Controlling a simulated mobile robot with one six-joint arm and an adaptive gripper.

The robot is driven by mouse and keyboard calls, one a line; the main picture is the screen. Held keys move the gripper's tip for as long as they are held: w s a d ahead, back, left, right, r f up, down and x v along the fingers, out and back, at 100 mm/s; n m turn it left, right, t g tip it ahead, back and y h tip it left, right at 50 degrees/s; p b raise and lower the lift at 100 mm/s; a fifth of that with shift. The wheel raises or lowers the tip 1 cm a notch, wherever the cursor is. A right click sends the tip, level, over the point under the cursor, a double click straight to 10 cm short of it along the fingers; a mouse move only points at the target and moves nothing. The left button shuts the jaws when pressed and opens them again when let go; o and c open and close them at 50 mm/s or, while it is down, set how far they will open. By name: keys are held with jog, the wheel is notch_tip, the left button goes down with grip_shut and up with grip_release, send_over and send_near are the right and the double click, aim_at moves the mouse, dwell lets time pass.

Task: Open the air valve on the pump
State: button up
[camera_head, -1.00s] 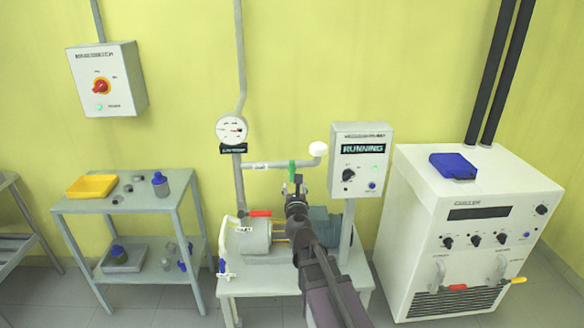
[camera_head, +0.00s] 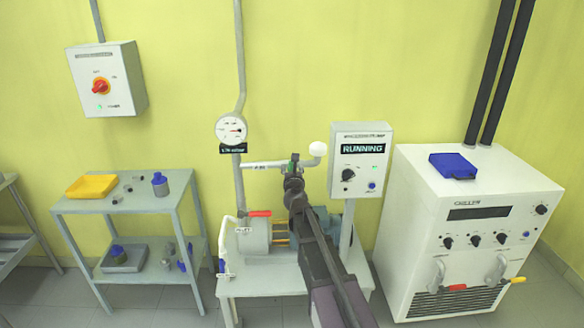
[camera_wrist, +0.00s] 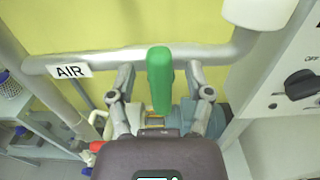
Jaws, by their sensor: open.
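The air valve has a green handle (camera_wrist: 160,80), set crosswise to a white horizontal pipe (camera_wrist: 100,60) with an AIR label (camera_wrist: 70,71). In the wrist view my gripper (camera_wrist: 158,76) is open, with one finger on each side of the handle and a visible gap on both sides. In the head view my gripper (camera_head: 293,170) is at the pipe and hides most of the green handle (camera_head: 295,157). The pump (camera_head: 257,237) sits on a white table below, partly hidden by my arm.
A control box (camera_head: 361,150) reading RUNNING stands just right of the pipe. A pressure gauge (camera_head: 231,128) is at left. A red-handled valve (camera_head: 260,213) is below the pipe. A white chiller (camera_head: 480,230) stands at right and a small cart (camera_head: 125,205) at left.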

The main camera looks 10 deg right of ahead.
jog(key=shift+w+d, duration=0.1)
jog(key=shift+w, duration=0.6)
grip_shut()
jog(key=shift+n, duration=0.5)
jog(key=n, duration=0.3)
jog(key=shift+a+f, duration=0.1)
jog(key=shift+a, duration=0.25)
jog(key=n, duration=0.5)
jog(key=shift+w+a+f+b, duration=0.1)
jog(key=shift+a+f+b, duration=0.15)
jog(key=shift+a+b, duration=0.15)
jog(key=shift+a+f+n+b, duration=0.1)
jog(key=shift+f+n+b, duration=0.1)
jog(key=shift+n, duration=1.15)
jog(key=shift+a+f+n+b, duration=0.1)
jog(key=shift+f+n+b, duration=0.1)
jog(key=shift+n, duration=1.2)
jog(key=shift+a+f+n+b, duration=0.1)
jog(key=shift+f+n+b, duration=0.1)
jog(key=shift+n, duration=1.15)
